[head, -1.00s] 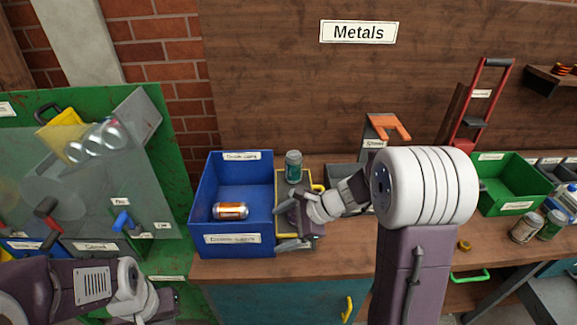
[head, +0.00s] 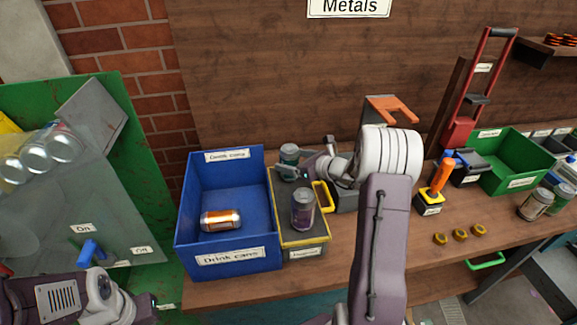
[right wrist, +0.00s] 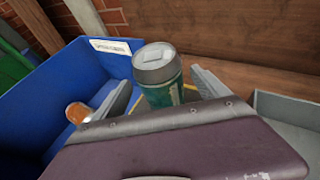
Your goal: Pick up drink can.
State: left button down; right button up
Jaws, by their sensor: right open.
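A green drink can (head: 289,154) with a silver top stands upright at the back of a yellow-edged tray (head: 309,241), beside the blue bin. My right gripper (head: 292,171) is open at this can. In the right wrist view the can (right wrist: 162,94) stands between the two spread fingers, with visible gaps on both sides; its lower part is hidden by the gripper body. A dark purple can (head: 303,210) stands upright in the tray nearer the front. An orange can (head: 221,220) lies on its side in the blue bin. My left gripper (head: 145,304) is at the lower left, its fingers unclear.
The blue bin (head: 231,259), labelled "Drink cans", stands left of the tray. A green bin (head: 519,183) and two more cans (head: 536,205) are at the right. An orange-handled tool (head: 440,178) and small brass rings (head: 460,235) sit on the bench. The front bench middle is clear.

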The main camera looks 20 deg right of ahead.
aim_at(293, 147)
jog(key=x, duration=0.5)
jog(key=shift+f, duration=0.15)
jog(key=shift+w+f, duration=0.15)
jog(key=shift+w, duration=0.15)
jog(key=shift+s, duration=0.15)
jog(key=c, duration=1.4)
jog(key=shift+r+p, duration=0.3)
jog(key=shift+r, duration=0.3)
jog(key=r, duration=0.2)
jog(key=d+r, duration=0.1)
jog(key=r, duration=0.1)
jog(key=shift+d+p, duration=0.2)
jog(key=shift+p, duration=0.1)
jog(key=s+d+r+p, duration=0.1)
jog(key=s+d+r, duration=0.1)
jog(key=d+r, duration=0.4)
jog(key=d, duration=0.4)
